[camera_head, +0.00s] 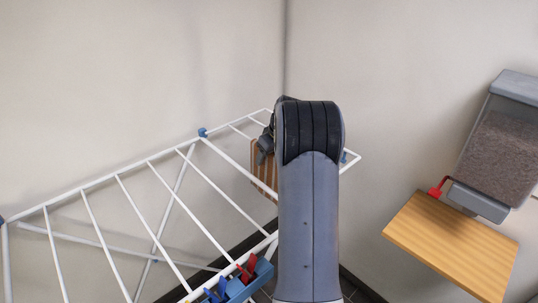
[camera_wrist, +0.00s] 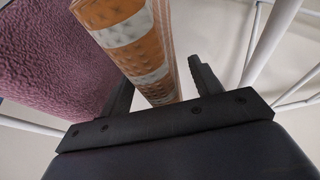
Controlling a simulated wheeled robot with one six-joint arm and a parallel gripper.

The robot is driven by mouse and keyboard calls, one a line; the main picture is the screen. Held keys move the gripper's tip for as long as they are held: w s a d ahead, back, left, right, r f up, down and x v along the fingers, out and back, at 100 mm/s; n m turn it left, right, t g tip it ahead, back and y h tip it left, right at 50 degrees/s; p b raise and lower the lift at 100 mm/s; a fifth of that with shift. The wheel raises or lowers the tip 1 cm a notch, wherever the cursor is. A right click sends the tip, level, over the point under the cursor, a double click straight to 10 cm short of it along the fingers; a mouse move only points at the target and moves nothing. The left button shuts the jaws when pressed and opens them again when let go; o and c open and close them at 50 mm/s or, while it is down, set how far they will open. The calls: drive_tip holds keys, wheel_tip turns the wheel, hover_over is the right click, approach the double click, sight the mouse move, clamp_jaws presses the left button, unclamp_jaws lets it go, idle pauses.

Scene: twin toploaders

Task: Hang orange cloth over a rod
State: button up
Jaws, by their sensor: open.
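The orange cloth (camera_head: 262,172), with pale stripes, hangs at the far end of the white drying rack, partly hidden behind my arm. In the wrist view the orange and white cloth (camera_wrist: 140,45) runs down between the two black fingers of my gripper (camera_wrist: 161,70). The fingers are apart, with a gap on the right side of the cloth; I cannot tell whether either finger touches it. The rack's white rods (camera_head: 147,222) slant across the head view. Which rod bears the cloth is hidden by my arm.
A purple fleecy fabric (camera_wrist: 50,55) lies close left of my gripper. Blue and red clips (camera_head: 243,277) sit at the rack's near edge. A wooden shelf (camera_head: 455,245) and a grey dispenser (camera_head: 505,140) are on the right wall. Several near rods are bare.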

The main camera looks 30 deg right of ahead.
drive_tip(key=v, duration=1.1)
drive_tip(key=shift+f, duration=0.1)
drive_tip(key=x, duration=1.1)
wheel_tip(320, 180, up, 3)
drive_tip(key=shift+f+p, duration=0.1)
drive_tip(key=shift+p, duration=0.9)
drive_tip(key=shift+r+p, duration=0.4)
drive_tip(key=shift+r, duration=0.4)
drive_tip(key=shift+f, duration=0.1)
